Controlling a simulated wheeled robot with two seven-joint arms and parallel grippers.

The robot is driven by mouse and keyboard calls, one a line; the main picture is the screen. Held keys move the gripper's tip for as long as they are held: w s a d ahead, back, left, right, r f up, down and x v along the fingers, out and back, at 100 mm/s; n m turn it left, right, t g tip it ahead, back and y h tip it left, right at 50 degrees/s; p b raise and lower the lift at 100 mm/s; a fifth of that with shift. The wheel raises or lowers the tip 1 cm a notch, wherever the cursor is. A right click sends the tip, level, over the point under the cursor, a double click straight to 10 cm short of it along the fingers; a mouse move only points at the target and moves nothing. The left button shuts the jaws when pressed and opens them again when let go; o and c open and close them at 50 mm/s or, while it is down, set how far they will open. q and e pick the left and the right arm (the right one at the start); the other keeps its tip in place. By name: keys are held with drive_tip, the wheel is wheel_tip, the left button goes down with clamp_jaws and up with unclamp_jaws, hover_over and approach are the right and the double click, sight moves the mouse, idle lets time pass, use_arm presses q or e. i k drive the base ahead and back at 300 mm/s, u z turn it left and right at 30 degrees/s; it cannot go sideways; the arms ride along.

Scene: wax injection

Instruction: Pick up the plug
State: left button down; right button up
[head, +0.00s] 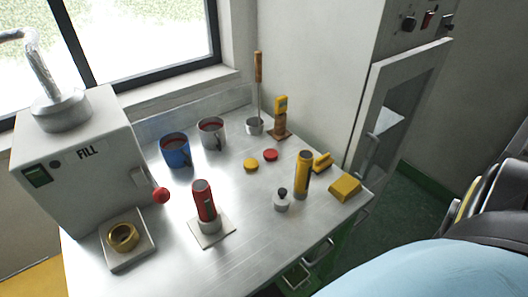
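A small grey metal piece with a black knob (281,201) stands upright on the metal table, in front of and to the left of a yellow cylinder (303,175). It looks most like the plug, though I cannot be sure. Nothing holds it and it is fully visible. A yellow disc (250,165) and a red disc (270,155) lie flat behind it. Neither of my grippers is in the head view.
A red cylinder (204,201) stands on a square plate to the left. The FILL machine (85,180) with a red-knobbed lever is at far left. Blue (175,152) and grey (212,132) mugs stand behind. A yellow block (345,188) lies at the right edge. The table's front middle is clear.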

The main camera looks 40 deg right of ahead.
sight(282, 199)
drive_tip(key=u, duration=0.1)
drive_tip(key=k, duration=0.55)
drive_tip(key=z, duration=1.15)
drive_tip(key=i, duration=0.45)
drive_tip(key=k, duration=0.45)
drive_tip(key=u, duration=1.1)
drive_tip(key=i, duration=0.35)
drive_tip(key=z, duration=0.8)
